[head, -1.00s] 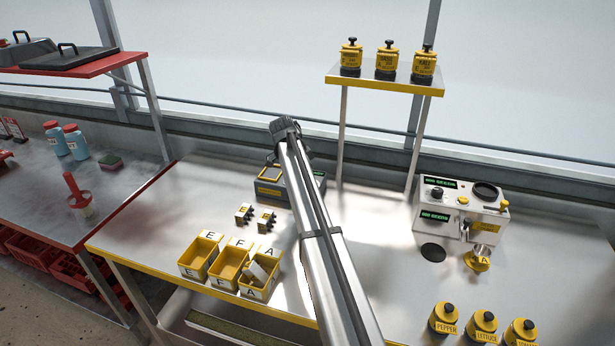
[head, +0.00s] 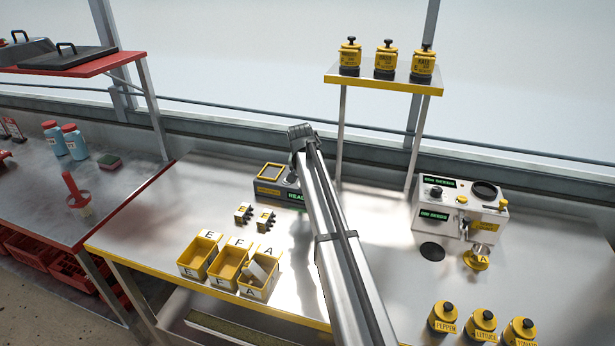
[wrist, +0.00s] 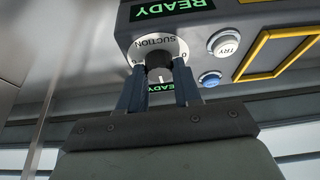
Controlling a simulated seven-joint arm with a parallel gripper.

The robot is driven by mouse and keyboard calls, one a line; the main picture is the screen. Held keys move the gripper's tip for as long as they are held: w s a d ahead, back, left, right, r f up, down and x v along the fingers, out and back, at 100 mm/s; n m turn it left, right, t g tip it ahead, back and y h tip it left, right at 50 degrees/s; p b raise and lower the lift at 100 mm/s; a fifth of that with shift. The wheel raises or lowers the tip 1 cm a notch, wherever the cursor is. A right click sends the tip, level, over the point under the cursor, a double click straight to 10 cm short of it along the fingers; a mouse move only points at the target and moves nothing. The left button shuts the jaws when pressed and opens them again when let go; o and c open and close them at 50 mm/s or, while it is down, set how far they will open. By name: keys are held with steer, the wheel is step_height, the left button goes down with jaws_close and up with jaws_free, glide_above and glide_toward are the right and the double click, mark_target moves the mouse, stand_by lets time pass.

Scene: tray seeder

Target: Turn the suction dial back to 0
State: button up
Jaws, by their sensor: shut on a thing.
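The suction dial (wrist: 160,62) is a black knob on a white round plate lettered SUCTION, upside down in the wrist view. A short white pointer line on the knob points toward the bottom of the picture. My gripper (wrist: 159,74) has its two blue fingers closed on either side of the knob. The fingers cover part of the scale; one 0 shows at the right and the left figure is hard to read. In the head view the dial and fingers are hidden behind my arm; the grey seeder box (head: 268,197) shows beside it.
In the wrist view, a TRY button (wrist: 224,42), a blue button (wrist: 210,79) and a yellow frame (wrist: 278,56) lie right of the dial. Yellow bins (head: 199,255) stand in front of the box. A white seed machine (head: 459,215) stands at the right.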

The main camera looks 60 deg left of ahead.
steer(key=n, duration=0.2)
steer(key=n+g+y, duration=0.1)
steer(key=n, duration=0.1)
steer(key=shift+w+d+n+g, duration=0.1)
steer(key=shift+w+n+g, duration=0.05)
steer(key=shift+n+g, duration=0.2)
steer(key=n+g, duration=0.1)
steer(key=n, duration=0.3)
steer(key=shift+w+n+g, duration=0.1)
steer(key=shift+n+g, duration=0.25)
steer(key=n, duration=0.2)
steer(key=n+g, duration=0.1)
steer(key=n, duration=0.1)
steer(key=shift+w+g, duration=0.15)
steer(key=shift+g, duration=0.15)
steer(key=shift+n+g+h, duration=0.5)
steer(key=shift+n+h, duration=0.1)
steer(key=shift+n, duration=1.4)
steer(key=o, duration=1)
steer(key=shift+o, duration=0.2)
